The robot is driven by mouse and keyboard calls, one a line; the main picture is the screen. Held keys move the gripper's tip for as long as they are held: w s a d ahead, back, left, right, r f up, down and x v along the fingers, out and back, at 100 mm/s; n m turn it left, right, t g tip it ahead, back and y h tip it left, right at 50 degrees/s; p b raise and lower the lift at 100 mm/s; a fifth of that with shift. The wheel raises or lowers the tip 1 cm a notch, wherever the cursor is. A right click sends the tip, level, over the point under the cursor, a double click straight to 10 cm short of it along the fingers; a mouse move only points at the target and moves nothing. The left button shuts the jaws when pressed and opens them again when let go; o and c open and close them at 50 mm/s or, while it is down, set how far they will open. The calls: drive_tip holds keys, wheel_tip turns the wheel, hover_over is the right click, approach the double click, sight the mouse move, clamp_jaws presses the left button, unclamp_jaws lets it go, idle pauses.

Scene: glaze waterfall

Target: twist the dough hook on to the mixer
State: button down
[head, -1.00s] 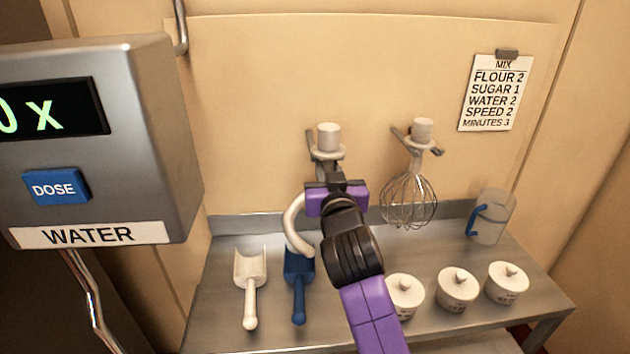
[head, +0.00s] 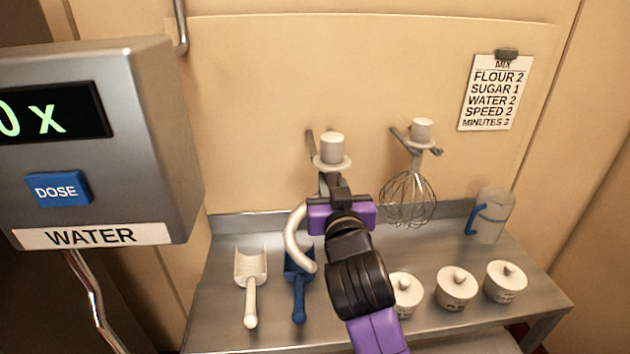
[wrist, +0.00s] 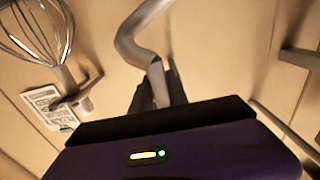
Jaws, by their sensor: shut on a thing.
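The dough hook (head: 297,236) is a pale curved hook with a round collar and a thick cylindrical top (head: 333,148). My gripper (head: 338,188) is shut on its shank just below the collar, and my arm hides part of the hook. The hook hangs upright in front of the wall, close to a wall peg (head: 311,141), and looks apart from it. In the wrist view the hook's grey curved shank (wrist: 145,45) runs down between my gripper's dark fingers (wrist: 158,92). The mixer is not in view.
A wire whisk (head: 408,198) hangs on a wall holder to the right. Below, a steel shelf (head: 225,310) holds a white scoop (head: 250,285), a blue scoop (head: 298,290), several lidded pots (head: 456,288) and a clear jug (head: 492,215). A water dispenser (head: 100,130) stands close at left.

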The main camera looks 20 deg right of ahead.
drive_tip(key=shift+r+v, duration=0.15)
drive_tip(key=shift+v, duration=1.25)
drive_tip(key=shift+r+v, duration=0.15)
drive_tip(key=shift+v, duration=1.2)
drive_tip(key=shift+s+f, duration=0.1)
